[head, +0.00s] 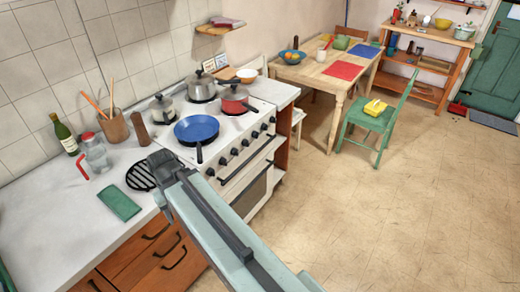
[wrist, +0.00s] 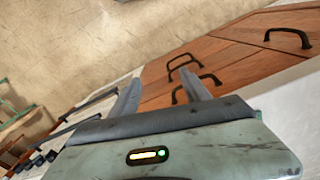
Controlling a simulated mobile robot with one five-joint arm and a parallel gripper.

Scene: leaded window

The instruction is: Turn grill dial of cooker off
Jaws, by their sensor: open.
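The white cooker (head: 203,129) stands left of centre in the head view. A row of several black dials (head: 245,143) runs along its front edge, above the oven door handle. I cannot tell which one is the grill dial or how it is set. Some of the dials (wrist: 36,160) show small and dark at the lower left of the wrist view. My gripper (wrist: 160,84) is open and empty, its two grey fingers apart, with wooden drawer fronts beyond. In the head view my gripper (head: 163,172) is near the counter edge, left of the dials; its fingertips are unclear.
A blue pan (head: 196,128), a red pot (head: 234,98) and two grey pots stand on the cooker. Wooden drawers (head: 158,257) with black handles are below the counter (head: 40,215). A table (head: 310,68) and green chair (head: 372,122) stand behind. The floor at right is clear.

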